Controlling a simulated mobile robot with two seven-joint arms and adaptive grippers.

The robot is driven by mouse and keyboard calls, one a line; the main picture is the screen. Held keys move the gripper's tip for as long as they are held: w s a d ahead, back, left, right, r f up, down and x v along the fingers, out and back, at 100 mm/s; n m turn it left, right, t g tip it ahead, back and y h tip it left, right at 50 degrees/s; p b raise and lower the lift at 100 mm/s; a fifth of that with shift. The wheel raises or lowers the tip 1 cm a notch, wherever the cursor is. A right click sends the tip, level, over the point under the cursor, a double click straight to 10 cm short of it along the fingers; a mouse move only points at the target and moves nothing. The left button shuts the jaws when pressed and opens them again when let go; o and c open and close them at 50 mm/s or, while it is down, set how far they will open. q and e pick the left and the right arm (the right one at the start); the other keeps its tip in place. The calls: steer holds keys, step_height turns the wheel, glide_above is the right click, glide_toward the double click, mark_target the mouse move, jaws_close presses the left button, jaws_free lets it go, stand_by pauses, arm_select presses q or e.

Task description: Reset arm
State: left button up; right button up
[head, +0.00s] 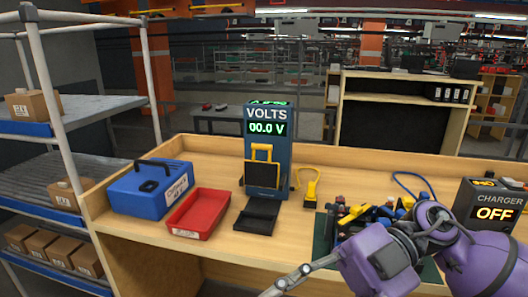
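My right arm, purple with grey joints, comes in from the right over the front right of the workbench (140,232). A grey metal finger-like part of my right gripper (300,277) points down and left at the bottom edge, in front of the bench. The rest of this gripper is cut off or hidden, so I cannot tell whether it is open or shut. I see nothing held in the visible part. My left arm and gripper are not in view.
A blue case (140,198), red tray (200,213), voltage tester (262,180) reading 00.0 V, black-and-yellow device (311,190) and charger (478,206) showing OFF stand on the bench. Mixed parts (358,216) lie beside my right arm. A shelf (75,165) with cartons stands left.

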steer(key=w+d+f+m+t+y+p, duration=0.1)
steer(key=w+f+m+t+y, duration=0.15)
steer(key=w+m+t, duration=0.4)
steer(key=w+d+f+m+t+y+p, duration=0.1)
steer(key=w+d+f+m+t+y, duration=0.2)
steer(key=m+t, duration=0.6)
steer(key=d+f+m+t+h+p, duration=0.1)
steer(key=d+f+m+t+h, duration=0.35)
steer(key=f+h, duration=0.2)
steer(key=d+f+m+t+h+p, duration=0.1)
steer(key=d+f+m+t+h, duration=0.25)
steer(key=f+m+h, duration=0.35)
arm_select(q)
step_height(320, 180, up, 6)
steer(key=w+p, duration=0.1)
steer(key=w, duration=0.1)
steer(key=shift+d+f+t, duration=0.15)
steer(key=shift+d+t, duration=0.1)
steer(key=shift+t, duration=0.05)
arm_select(e)
steer(key=s+d+f+m+g+h, duration=0.1)
steer(key=s+d+f+g+h, duration=0.1)
steer(key=s+f, duration=0.9)
steer(key=s+d+f+m+g+h, duration=0.1)
steer(key=s+f+g+h, duration=0.3)
steer(key=s+f, duration=0.7)
step_height(320, 180, down, 3)
steer(key=shift+s+d+f+g, duration=0.1)
steer(key=shift+s+d+g, duration=0.35)
steer(key=shift+g, duration=0.7)
